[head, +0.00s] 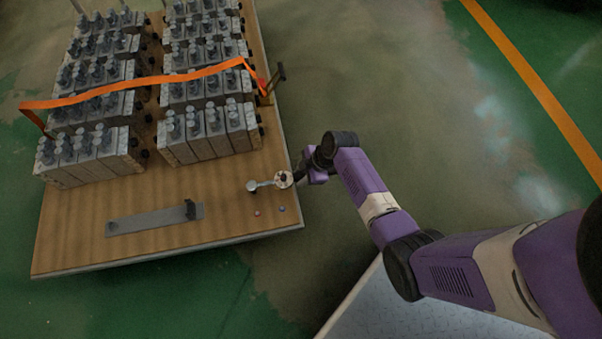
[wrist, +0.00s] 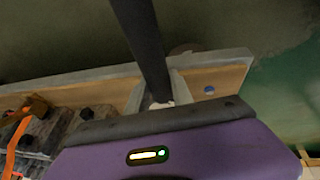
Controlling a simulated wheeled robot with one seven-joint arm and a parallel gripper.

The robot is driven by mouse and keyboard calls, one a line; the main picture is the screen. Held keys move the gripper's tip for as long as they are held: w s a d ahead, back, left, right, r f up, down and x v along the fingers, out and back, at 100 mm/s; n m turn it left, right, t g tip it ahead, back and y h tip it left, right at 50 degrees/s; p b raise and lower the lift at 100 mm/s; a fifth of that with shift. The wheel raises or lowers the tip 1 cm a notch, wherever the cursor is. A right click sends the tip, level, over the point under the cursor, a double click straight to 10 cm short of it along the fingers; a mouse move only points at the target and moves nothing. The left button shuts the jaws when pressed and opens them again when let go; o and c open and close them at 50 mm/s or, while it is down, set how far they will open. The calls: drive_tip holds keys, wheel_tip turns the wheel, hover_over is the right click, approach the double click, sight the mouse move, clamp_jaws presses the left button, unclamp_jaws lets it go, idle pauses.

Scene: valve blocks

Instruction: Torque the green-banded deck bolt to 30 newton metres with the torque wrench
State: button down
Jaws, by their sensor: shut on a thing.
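My gripper (head: 300,176) is above the right edge of the wooden deck (head: 75,240) and is shut on the torque wrench. In the wrist view, the pale fingers (wrist: 158,94) stand on either side of the dark wrench handle (wrist: 150,45). In the head view, the torque wrench (head: 267,183) shows a round pale dial and a silver head at its left end, over the deck. I see no green-banded bolt; it may be under the wrench head. A red-marked bolt (head: 257,213) and a blue-marked bolt (head: 282,209) stand nearer the front edge.
Rows of grey valve blocks (head: 90,152) fill the back of the deck, crossed by an orange strap (head: 150,82) with a ratchet (head: 265,88). A grey plate with an upright dark piece (head: 150,219) lies at the front. Floor right of the deck is clear.

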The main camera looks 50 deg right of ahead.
drive_tip(key=shift+r, duration=0.1)
drive_tip(key=shift+s+a+m+h+p, duration=0.3)
drive_tip(key=shift+s+a+m+p, duration=0.6)
drive_tip(key=shift+p, duration=0.25)
drive_tip(key=shift+s, duration=0.1)
drive_tip(key=shift+s+a+m+t+h+p, duration=0.35)
drive_tip(key=shift+s+a+m+p, duration=0.4)
drive_tip(key=shift+a+m+p, duration=0.25)
drive_tip(key=shift+s+a+m+h+p, duration=0.25)
drive_tip(key=shift+s+a+m+p, duration=0.15)
drive_tip(key=shift+a+p, duration=0.1)
drive_tip(key=shift+s+a+m+h+p, duration=0.25)
drive_tip(key=shift+a+m+p, duration=0.15)
drive_tip(key=shift+a+p, duration=0.1)
drive_tip(key=shift+a, duration=0.15)
